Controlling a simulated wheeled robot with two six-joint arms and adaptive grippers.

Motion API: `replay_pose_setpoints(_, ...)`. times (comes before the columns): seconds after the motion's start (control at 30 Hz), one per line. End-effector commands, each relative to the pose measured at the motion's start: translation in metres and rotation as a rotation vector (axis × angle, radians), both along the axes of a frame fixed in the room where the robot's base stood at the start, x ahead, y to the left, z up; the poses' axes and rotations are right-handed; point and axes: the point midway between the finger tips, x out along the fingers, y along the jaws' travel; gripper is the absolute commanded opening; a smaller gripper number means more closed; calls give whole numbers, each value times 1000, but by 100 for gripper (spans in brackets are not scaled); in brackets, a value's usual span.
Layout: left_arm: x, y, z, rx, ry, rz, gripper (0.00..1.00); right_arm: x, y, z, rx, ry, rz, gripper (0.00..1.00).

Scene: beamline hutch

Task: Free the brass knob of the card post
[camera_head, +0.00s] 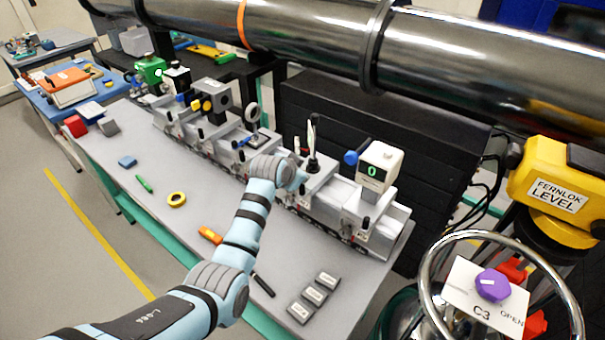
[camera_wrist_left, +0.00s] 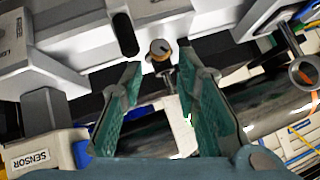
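In the left wrist view, the brass knob (camera_wrist_left: 161,50) is a small round knob with a dark centre, at the front of the pale carriage. It sits just beyond the fingertips of my left gripper (camera_wrist_left: 162,78), roughly centred between them and apart from both. The two green-padded fingers are spread with clear space between them. In the head view the card post (camera_head: 313,150) stands upright on the rail, with a thin pale card at its top. My left arm reaches the rail beside its foot and hides the knob there. My right gripper is not in view.
A white sensor box (camera_head: 381,165) reading 0 stands right of the post; a ring-shaped holder (camera_head: 252,113) stands left. A large dark pipe (camera_head: 300,32) runs above the rail. Loose tools and grey blocks (camera_head: 314,296) lie on the bench front. A steel handwheel (camera_head: 430,290) is at right.

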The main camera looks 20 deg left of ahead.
Motion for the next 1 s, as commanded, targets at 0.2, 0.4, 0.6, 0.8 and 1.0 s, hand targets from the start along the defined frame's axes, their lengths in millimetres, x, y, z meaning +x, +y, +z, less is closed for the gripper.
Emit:
replay_pose_setpoints(0.2, 24, -2, -22, -1, -1, 0, 29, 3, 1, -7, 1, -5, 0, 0)
replay_pose_setpoints(0.4, 36, -3, -36, -1, 0, 1, 29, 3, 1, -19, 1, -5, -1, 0)
replay_pose_setpoints(0.6, 39, -3, -37, -1, 0, 1, 29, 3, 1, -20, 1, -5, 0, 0)
replay_pose_setpoints(0.8, 39, -3, -36, -1, 0, 1, 23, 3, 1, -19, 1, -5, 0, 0)
replay_pose_setpoints(1.0, 39, -3, -36, 0, 1, 1, 0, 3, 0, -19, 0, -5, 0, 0)
